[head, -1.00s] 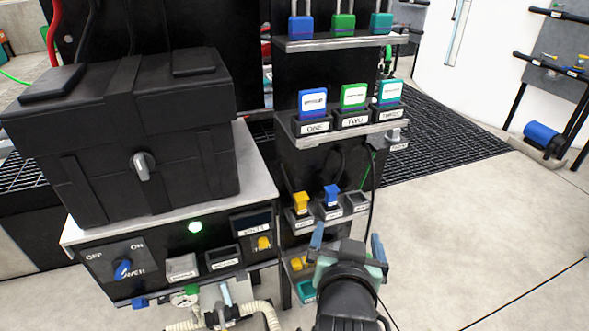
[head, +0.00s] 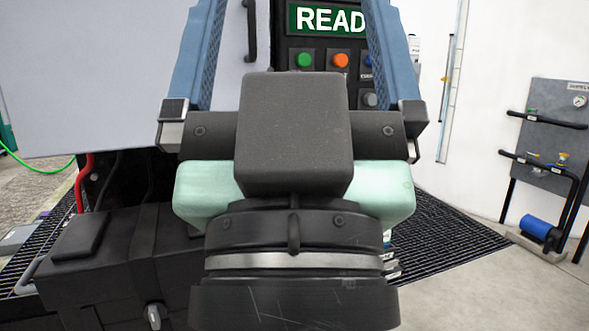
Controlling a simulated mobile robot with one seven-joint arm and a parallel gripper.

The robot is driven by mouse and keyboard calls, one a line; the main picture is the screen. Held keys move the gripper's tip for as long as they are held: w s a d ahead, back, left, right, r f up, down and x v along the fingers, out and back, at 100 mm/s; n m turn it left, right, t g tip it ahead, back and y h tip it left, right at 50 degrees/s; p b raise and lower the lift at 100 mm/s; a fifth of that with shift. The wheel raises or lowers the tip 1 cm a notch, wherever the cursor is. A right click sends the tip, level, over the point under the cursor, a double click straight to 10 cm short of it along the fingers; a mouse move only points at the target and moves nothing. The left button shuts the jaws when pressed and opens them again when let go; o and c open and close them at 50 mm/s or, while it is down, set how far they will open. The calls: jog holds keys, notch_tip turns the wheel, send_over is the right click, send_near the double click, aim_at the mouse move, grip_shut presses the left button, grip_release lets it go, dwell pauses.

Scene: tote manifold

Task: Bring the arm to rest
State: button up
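My gripper (head: 290,20) is raised close in front of the head camera and points up and away. Its two blue fingers stand wide apart, and I see nothing held between them. The fingertips reach the top edge of the picture. My wrist and gripper body fill the middle of the view and hide much of the machine behind.
Behind the gripper is a panel with a sign reading "READ", cut off by a finger, and a green button (head: 304,60) and an orange button (head: 341,60). A black box (head: 100,260) is lower left. A wall rack with a blue cylinder (head: 540,228) stands right, beyond open floor.

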notch_tip(320, 180, up, 15)
jog(key=p, duration=1.2)
jog(key=shift+f, duration=0.2)
dwell(0.4)
